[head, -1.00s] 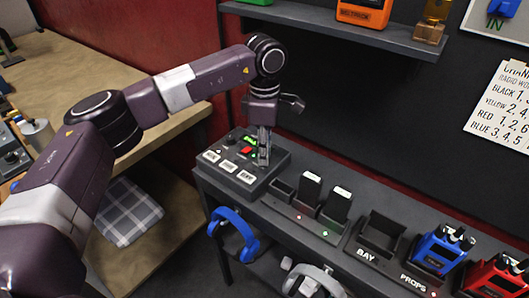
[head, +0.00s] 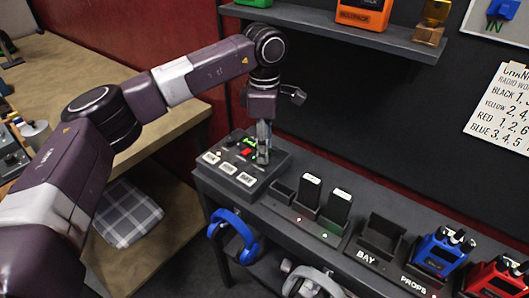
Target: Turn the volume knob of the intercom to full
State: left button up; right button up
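The intercom (head: 226,188) is a dark box at the left end of the shelf table. Its top carries a lit green display (head: 249,142), a red button (head: 246,153), a dark round knob (head: 230,141) at the back left and several white labelled buttons (head: 229,168) along the front. My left gripper (head: 263,158) points down at the right part of the intercom's top, its fingers close together. Whatever lies at its fingertips is hidden, so I cannot tell whether it grips a knob. My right gripper is out of view.
Right of the intercom stand a charger with two black radios (head: 336,206), an empty bay (head: 381,236), a blue radio (head: 438,249) and a red radio (head: 495,277). Blue headphones (head: 237,232) hang below. An upper shelf (head: 330,30) overhangs behind.

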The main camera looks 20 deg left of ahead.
pick_arm(q)
notch_tip(320, 180, up, 10)
jog(key=shift+f, duration=0.15)
dwell(0.4)
